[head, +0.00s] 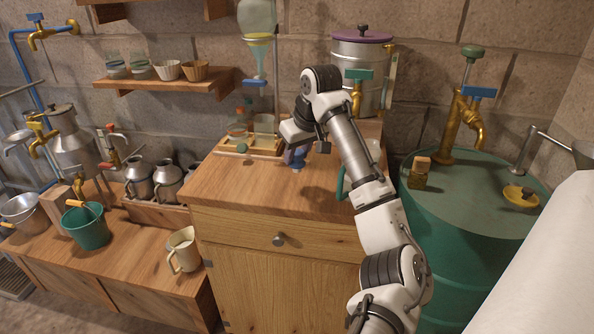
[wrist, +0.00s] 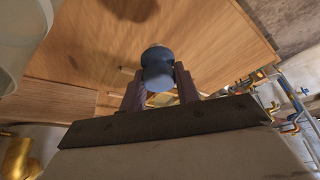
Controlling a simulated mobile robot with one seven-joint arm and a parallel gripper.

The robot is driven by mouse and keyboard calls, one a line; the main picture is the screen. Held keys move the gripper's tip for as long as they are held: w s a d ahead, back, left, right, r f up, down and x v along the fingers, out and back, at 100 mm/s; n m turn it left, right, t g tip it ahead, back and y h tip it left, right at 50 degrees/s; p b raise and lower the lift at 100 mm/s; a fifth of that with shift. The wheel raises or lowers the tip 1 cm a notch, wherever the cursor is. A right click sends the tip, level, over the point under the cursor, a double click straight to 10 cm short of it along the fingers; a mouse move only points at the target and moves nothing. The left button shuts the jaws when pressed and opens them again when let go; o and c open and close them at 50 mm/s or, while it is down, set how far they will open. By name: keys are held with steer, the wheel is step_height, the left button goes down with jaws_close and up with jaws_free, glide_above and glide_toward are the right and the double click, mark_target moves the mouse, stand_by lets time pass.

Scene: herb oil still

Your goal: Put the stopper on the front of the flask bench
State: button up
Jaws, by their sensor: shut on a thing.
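The stopper (wrist: 157,66) is a small dark blue-grey piece with a rounded top, pinched between the two fingers of my gripper (wrist: 160,88) in the wrist view. In the head view my gripper (head: 296,154) points down over the flask bench (head: 235,190), a wooden cabinet with a drawer. The blue end of the stopper (head: 297,166) shows just below the fingers there. Bench wood (wrist: 205,40) fills much of the wrist view beyond the stopper. I cannot tell whether the stopper touches the bench top.
A wooden stand (head: 250,153) with a glass funnel (head: 258,60) is at the bench's back left. A steel pot with a purple lid (head: 360,62) stands at the back right. A green-handled vessel (head: 341,183) is partly behind my arm. The front left of the bench top is clear.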

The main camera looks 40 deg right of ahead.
mark_target(300, 163)
steer(key=shift+f, duration=2.45)
steer(key=shift+f, duration=0.2)
steer(key=o, duration=0.9)
steer(key=shift+o, duration=0.2)
steer(key=shift+r, duration=0.15)
steer(key=v, duration=1.2)
steer(key=shift+r, duration=0.1)
